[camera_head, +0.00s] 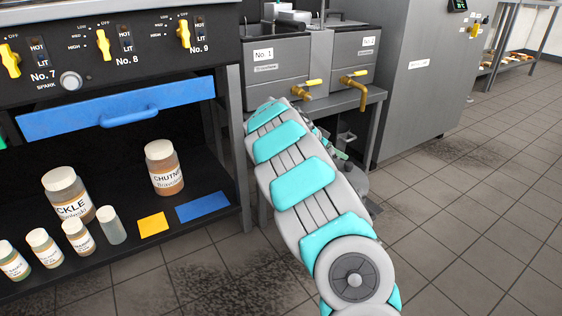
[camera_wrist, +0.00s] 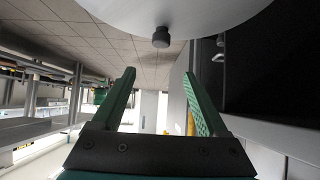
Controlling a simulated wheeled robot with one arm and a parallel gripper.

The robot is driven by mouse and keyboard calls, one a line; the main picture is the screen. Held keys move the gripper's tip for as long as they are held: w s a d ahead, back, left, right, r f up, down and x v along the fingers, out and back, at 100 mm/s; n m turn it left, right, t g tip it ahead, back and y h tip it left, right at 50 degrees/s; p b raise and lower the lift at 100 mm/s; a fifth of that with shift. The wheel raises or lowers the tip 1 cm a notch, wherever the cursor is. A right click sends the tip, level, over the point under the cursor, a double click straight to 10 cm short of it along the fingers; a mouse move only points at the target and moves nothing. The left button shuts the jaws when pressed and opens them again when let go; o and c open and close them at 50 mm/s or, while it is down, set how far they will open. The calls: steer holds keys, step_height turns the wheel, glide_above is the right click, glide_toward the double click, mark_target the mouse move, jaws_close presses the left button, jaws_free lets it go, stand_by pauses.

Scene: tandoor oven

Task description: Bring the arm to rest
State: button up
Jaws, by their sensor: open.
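My arm stretches away from the lower right of the head view toward the steel units. My gripper (camera_wrist: 160,73) is in the wrist view, with its two green fingers spread apart and nothing between them. In the head view the gripper is mostly hidden behind the arm, so its exact gap to the units there cannot be told.
Steel fryer units (camera_head: 277,85) with yellow-handled taps (camera_head: 357,80) stand beyond the arm. At left are a stove with yellow knobs, a blue panel (camera_head: 125,106), and a black shelf with several jars, including a chutney jar (camera_head: 164,168). Tiled floor (camera_head: 470,210) is clear at right.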

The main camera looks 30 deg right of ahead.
steer(key=s+a+r+n+g+y, duration=0.1)
steer(key=s+a+r+n+y, duration=0.35)
steer(key=s+a, duration=1.15)
steer(key=s+a+f+n+g+y, duration=0.1)
steer(key=s+a+f+n+y, duration=0.15)
steer(key=s+a+n, duration=0.8)
steer(key=s+a+f+n+y, duration=0.1)
steer(key=s+a+n+y, duration=0.25)
steer(key=s+a, duration=1.35)
step_height(320, 180, up, 16)
steer(key=w+p, duration=0.1)
steer(key=p, duration=1.4)
steer(key=shift+w+a+f+m, duration=0.25)
steer(key=shift+m, duration=0.2)
steer(key=shift+d, duration=0.15)
